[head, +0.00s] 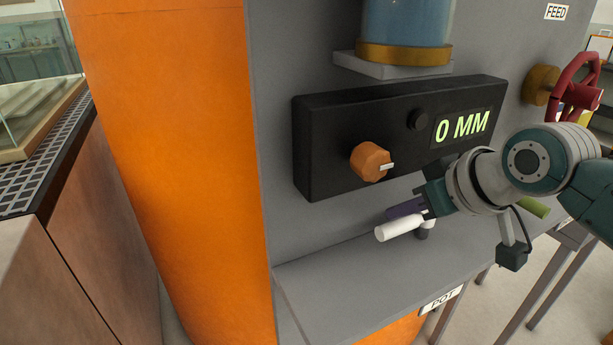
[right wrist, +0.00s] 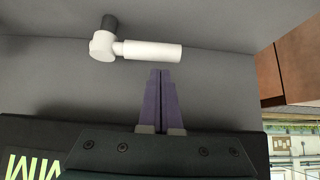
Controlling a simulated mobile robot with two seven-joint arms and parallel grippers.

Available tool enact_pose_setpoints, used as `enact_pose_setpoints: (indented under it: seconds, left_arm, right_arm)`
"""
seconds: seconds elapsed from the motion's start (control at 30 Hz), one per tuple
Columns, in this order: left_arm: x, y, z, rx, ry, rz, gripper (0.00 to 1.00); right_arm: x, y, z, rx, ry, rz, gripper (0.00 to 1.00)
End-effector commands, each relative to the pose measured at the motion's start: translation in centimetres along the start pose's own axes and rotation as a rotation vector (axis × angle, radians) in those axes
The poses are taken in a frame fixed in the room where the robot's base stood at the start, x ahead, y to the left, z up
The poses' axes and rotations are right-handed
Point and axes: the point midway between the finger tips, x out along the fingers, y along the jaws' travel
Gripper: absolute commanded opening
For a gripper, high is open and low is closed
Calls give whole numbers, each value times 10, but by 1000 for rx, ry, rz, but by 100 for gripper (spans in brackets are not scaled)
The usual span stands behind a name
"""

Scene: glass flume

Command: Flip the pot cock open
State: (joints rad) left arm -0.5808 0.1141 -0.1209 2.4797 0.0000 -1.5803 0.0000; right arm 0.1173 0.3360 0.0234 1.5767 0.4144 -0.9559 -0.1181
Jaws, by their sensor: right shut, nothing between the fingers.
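The pot cock is a white lever (head: 398,229) on a short dark stem, on the grey shelf above the POT label (head: 442,299). In the right wrist view the white lever (right wrist: 152,51) lies sideways, its round hub and dark stem (right wrist: 110,22) at the left. My right gripper (head: 392,212) has its purple fingers closed together and empty. In the head view they are just behind the lever. In the right wrist view the fingertips (right wrist: 160,72) point at the lever's free end, with a small gap seen. My left gripper is out of view.
A black panel (head: 330,165) with an orange knob (head: 369,160) and a "0 MM" display (head: 462,126) is just behind the gripper. A red handwheel (head: 575,90) and a green handle (head: 534,207) are to the right. The shelf left of the lever (head: 330,272) is clear.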

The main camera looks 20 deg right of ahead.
Motion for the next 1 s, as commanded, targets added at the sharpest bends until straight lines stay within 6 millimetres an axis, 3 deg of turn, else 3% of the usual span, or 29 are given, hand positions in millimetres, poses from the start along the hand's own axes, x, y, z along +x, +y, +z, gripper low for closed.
enact_pose_setpoints:
  seconds: [0.1, 0.3, 1.0]
  left_arm:
    - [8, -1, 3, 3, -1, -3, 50]
    - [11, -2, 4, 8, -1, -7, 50]
    - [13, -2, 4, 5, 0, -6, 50]
  right_arm:
    - [19, -1, 1, 0, 0, -1, 0]
    - [33, -1, 1, -1, -1, -1, 0]
    - [31, 0, 4, -39, -1, -35, 0]
